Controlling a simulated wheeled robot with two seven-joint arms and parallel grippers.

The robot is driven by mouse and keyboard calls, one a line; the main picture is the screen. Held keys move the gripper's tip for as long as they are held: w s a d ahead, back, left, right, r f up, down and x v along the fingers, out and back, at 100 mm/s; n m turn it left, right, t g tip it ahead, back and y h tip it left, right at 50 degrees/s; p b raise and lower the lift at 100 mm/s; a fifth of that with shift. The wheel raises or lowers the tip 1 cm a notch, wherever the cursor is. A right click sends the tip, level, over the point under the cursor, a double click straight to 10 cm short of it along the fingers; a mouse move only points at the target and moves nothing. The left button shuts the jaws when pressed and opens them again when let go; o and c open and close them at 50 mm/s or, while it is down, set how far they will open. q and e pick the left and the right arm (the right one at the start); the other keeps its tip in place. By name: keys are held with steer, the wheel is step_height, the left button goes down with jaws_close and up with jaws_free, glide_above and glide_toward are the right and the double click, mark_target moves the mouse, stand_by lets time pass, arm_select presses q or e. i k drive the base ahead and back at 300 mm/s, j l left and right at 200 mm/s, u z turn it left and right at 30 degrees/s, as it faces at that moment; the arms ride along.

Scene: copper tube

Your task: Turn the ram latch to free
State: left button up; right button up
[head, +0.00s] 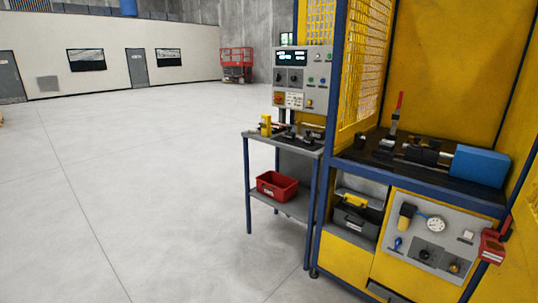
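A yellow and blue machine stands at the right. On its dark bed (372,152) lies a metal and black clamp mechanism (424,152) with a blue block (480,166) at its right end. A red-tipped lever (398,108) stands nearly upright at the bed's left part. Below, a grey panel (412,262) carries a round gauge (436,224), a black rotary knob (428,254), a yellow knob (454,267) and a small blue handle (398,243). I cannot tell which part is the ram latch or how it is set. Neither of my grippers is in view.
A side table (286,145) with small tools and a red bin (277,186) on its lower shelf stands left of the machine. A control box (302,80) hangs above it. A red box (492,246) sticks out at the right. The floor at left is clear.

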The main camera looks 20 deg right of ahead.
mark_target(433, 143)
steer(key=i+l+z, duration=0.1)
steer(key=i+z, duration=0.7)
steer(key=z, duration=0.15)
steer(key=i+j+z, duration=0.25)
steer(key=z, duration=0.25)
steer(key=i, duration=0.1)
